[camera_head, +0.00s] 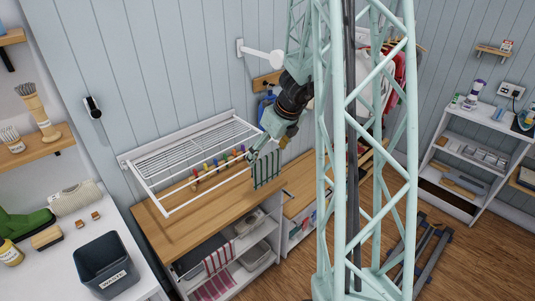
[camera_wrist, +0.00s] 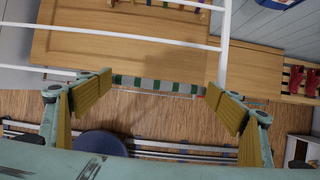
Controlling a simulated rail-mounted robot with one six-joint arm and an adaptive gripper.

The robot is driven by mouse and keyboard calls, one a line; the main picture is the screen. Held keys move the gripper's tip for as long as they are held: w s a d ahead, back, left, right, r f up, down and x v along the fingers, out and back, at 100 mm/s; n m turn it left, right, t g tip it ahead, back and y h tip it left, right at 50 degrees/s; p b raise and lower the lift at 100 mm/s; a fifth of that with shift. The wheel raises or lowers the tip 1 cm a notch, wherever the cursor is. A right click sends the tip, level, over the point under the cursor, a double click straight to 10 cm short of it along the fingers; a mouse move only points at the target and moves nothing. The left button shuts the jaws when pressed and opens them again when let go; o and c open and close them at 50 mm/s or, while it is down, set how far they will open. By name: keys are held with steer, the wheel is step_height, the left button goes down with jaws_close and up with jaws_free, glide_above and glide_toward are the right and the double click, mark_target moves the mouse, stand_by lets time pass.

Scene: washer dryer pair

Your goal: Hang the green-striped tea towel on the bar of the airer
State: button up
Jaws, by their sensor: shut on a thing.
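The green-striped tea towel (camera_head: 267,169) hangs down flat below my gripper (camera_head: 264,148) in the head view. In the wrist view the towel (camera_wrist: 160,86) shows as a narrow white-and-green strip between the two wide-set fingers of my gripper (camera_wrist: 162,97), which is shut on it. The white airer (camera_head: 167,214) folds out from the wall above a wooden worktop. The gripper and towel are at its right front end. In the wrist view a white airer bar (camera_wrist: 130,37) crosses beyond the towel. Whether the towel touches a bar cannot be told.
Coloured pegs (camera_head: 215,164) line an airer bar. The worktop (camera_head: 170,232) below is mostly clear. A grey waste bin (camera_head: 104,268) stands at the left. A white shelf unit (camera_head: 470,150) stands at the right.

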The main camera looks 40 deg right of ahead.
steer(key=shift+f, duration=0.1)
stand_by(0.3)
steer(key=o, duration=1)
steer(key=shift+c, duration=0.2)
steer(key=shift+s+r, duration=0.1)
steer(key=shift+r, duration=0.1)
steer(key=v, duration=1.1)
steer(key=shift+r, duration=0.25)
steer(key=shift+s, duration=0.15)
